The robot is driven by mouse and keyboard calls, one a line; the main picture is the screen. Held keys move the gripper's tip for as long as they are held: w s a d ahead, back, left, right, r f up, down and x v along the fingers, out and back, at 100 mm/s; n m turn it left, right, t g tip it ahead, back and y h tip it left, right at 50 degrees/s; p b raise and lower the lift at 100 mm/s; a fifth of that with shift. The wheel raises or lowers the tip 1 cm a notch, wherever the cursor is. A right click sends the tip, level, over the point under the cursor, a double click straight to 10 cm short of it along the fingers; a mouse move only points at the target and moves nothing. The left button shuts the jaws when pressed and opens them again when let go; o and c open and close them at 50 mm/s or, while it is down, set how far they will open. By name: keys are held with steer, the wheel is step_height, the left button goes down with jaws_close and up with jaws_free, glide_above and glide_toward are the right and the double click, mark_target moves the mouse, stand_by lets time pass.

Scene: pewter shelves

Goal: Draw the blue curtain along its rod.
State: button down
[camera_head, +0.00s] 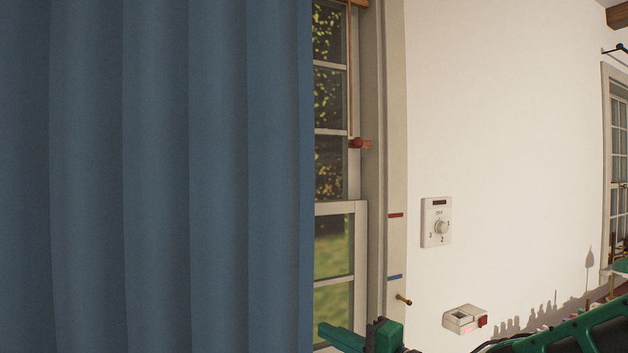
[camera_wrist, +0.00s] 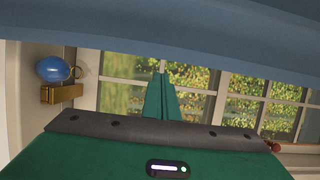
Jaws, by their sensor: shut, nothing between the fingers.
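The blue curtain (camera_head: 190,180) hangs in vertical folds over the left half of the head view. Its right edge lies over the window, with a strip of panes bare beside it. In the wrist view the curtain (camera_wrist: 200,25) crosses the top as a broad blue band. My gripper (camera_head: 324,330) is low in the head view, just right of the curtain's edge. In the wrist view its green fingers (camera_wrist: 160,82) are together with nothing between them, in front of the window. I cannot tell whether they touch the curtain. The rod is not clearly in view.
A red knob (camera_head: 357,142) hangs on a cord by the window frame. A dial plate (camera_head: 436,222), a small wall box (camera_head: 464,318) and a brass peg (camera_head: 403,299) are to the right. A blue ball (camera_wrist: 53,69) sits by a brass block (camera_wrist: 62,93).

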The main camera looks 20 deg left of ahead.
steer(key=s+a, duration=1)
steer(key=s, duration=0.2)
steer(key=shift+a, duration=0.2)
steer(key=shift+s, duration=0.1)
stand_by(0.3)
steer(key=s+a, duration=1)
steer(key=s, duration=0.2)
steer(key=shift+a, duration=0.2)
steer(key=shift+s, duration=0.2)
steer(key=s+a, duration=0.7)
steer(key=s, duration=0.1)
steer(key=v, duration=1.1)
steer(key=shift+w, duration=0.35)
steer(key=shift+d+r, duration=0.1)
